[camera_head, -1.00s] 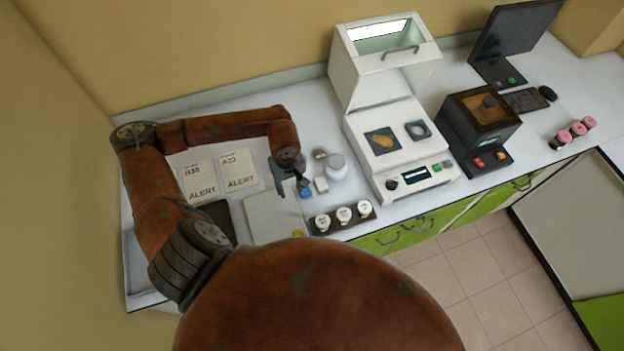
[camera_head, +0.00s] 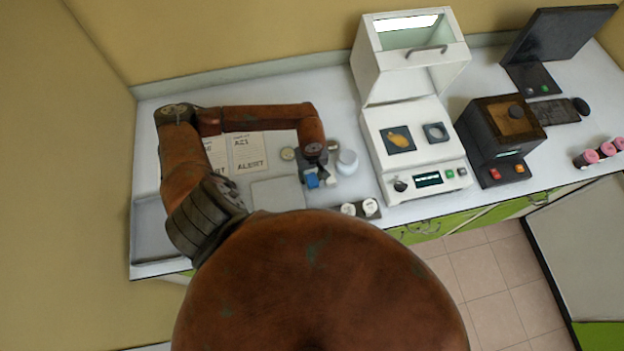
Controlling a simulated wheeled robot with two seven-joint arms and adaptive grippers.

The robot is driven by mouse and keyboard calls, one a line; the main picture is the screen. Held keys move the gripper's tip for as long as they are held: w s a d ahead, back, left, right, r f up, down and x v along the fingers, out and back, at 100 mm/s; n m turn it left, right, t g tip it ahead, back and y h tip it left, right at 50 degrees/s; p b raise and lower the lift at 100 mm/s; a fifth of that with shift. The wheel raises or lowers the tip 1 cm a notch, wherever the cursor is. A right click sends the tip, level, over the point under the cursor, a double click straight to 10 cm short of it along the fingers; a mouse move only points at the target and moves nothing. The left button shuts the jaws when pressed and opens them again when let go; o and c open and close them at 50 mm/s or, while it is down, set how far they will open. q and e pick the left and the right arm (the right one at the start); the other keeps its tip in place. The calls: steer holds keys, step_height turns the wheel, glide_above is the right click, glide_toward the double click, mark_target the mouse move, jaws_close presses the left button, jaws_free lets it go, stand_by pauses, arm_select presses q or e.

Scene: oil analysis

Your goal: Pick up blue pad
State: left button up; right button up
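The blue pad (camera_head: 312,180) is a small blue block at the fingers of my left gripper (camera_head: 314,172), in front of the white jar. My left arm comes in from the left and the gripper points down over the counter. The fingers are small and partly hidden, so I cannot tell whether they are closed on the pad or only beside it. A small white block (camera_head: 330,178) is just right of the pad. My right gripper is not in view.
A white jar (camera_head: 347,162) stands close right of the gripper. White-capped bottles (camera_head: 360,208) stand in front, partly hidden by my body. A pale board (camera_head: 277,194) lies to the left. A white lidded instrument (camera_head: 415,150) and a dark box (camera_head: 500,140) stand right.

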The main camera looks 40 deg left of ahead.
arm_select(q)
steer(key=shift+f, duration=0.15)
steer(key=c, duration=0.7)
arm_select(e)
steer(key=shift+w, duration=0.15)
